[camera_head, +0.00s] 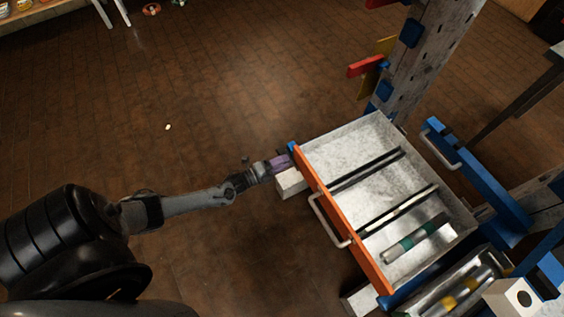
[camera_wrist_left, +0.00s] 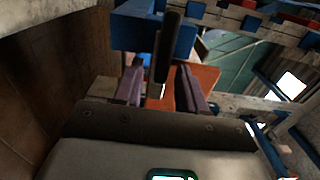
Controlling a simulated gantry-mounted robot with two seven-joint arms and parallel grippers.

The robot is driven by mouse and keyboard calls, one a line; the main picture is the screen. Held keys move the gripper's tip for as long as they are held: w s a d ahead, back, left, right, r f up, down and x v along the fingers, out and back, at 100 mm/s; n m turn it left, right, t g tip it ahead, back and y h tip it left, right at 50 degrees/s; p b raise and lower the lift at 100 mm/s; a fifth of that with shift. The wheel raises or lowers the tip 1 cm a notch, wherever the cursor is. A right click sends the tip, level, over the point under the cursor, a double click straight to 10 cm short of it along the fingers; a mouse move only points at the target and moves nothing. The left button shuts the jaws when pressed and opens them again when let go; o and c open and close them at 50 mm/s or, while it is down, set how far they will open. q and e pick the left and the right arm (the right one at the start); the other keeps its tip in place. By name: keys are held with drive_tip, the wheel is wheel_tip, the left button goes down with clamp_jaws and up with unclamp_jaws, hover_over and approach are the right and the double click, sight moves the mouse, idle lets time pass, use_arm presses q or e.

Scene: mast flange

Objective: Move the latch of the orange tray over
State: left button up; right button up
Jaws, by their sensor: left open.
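The orange tray (camera_head: 342,230) is a pale metal drawer with an orange front and a grey bar handle (camera_head: 322,226); it stands out from its frame. A blue block (camera_head: 292,147) sits at the far end of the orange front. My left gripper (camera_head: 283,162) is open beside that end, its purple fingers close to the front. In the left wrist view, a dark narrow bar (camera_wrist_left: 167,45), seemingly the latch, shows between the spread fingers (camera_wrist_left: 159,72), before a blue block (camera_wrist_left: 140,32). The orange front (camera_wrist_left: 207,78) is behind the right finger. Contact cannot be told. My right gripper is out of view.
Dark dividers (camera_head: 368,170) and a green-banded cylinder (camera_head: 415,237) lie in the tray. A lower tray (camera_head: 440,295) with yellow-marked items is at bottom right. A tall grey mast (camera_head: 425,50) with blue and red parts rises behind.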

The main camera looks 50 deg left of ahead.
use_arm(q)
drive_tip(key=p+v, duration=0.3)
drive_tip(key=v, duration=0.7)
drive_tip(key=shift+s, duration=0.3)
drive_tip(key=shift+p, duration=0.3)
